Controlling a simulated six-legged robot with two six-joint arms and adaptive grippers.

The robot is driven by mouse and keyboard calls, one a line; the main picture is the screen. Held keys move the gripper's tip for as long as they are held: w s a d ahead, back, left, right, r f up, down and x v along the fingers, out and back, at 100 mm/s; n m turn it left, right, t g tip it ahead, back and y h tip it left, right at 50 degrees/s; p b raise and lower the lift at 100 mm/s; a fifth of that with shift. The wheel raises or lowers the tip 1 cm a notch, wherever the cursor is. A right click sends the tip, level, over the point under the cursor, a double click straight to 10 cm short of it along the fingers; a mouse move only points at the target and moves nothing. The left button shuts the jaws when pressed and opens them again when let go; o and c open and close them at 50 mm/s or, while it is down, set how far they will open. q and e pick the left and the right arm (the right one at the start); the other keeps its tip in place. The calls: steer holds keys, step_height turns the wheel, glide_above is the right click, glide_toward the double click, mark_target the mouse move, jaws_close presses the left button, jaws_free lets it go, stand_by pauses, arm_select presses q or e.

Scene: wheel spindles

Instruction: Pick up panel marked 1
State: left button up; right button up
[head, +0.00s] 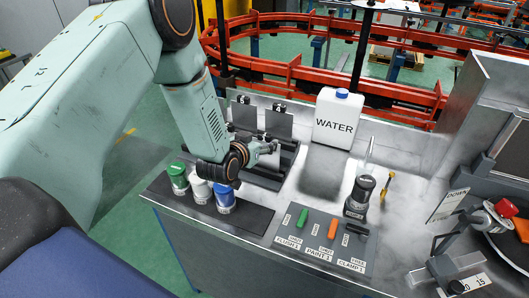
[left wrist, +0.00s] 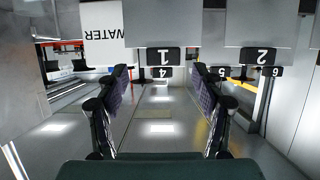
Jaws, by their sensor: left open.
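In the left wrist view, which looks upside down, the panel marked 1 (left wrist: 165,34) is a grey plate with a black tag (left wrist: 163,57) reading 1. It hangs ahead of my left gripper (left wrist: 170,78), between the two fingers. The fingers are spread open with nothing between them, and the panel looks beyond their tips. In the head view my left gripper (head: 268,147) is low over the bench, just in front of the rack of grey panels (head: 278,124). The number 1 cannot be read there, and my arm hides part of the rack. My right gripper is not in view.
A panel marked 2 (left wrist: 262,34) is beside panel 1, with tags 4, 5 and 6 behind. A white WATER jug (head: 337,120) stands right of the rack. Several paint cans (head: 225,197) stand close below my left gripper. A switch plate (head: 322,240) lies at the front.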

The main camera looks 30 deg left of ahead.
mark_target(264, 137)
arm_select(q)
steer(key=shift+w+d+f, duration=0.15)
steer(key=shift+w+f, duration=0.05)
steer(key=shift+w, duration=0.4)
steer(key=w, duration=0.1)
steer(key=w+a+f, duration=0.1)
steer(key=w, duration=0.1)
steer(key=shift+w+a+f+p, duration=0.15)
steer(key=shift+f+p, duration=0.1)
steer(key=shift+p, duration=0.15)
steer(key=shift+w+d+f, duration=0.2)
steer(key=shift+w+d, duration=0.05)
steer(key=shift+w, duration=0.15)
steer(key=shift+c, duration=0.3)
steer(key=shift+s+a, duration=0.15)
steer(key=shift+a, duration=0.05)
steer(key=c, duration=0.4)
steer(key=shift+d, duration=0.2)
steer(key=c, duration=0.5)
steer(key=shift+a, duration=0.15)
jaws_close()
steer(key=shift+r, duration=0.1)
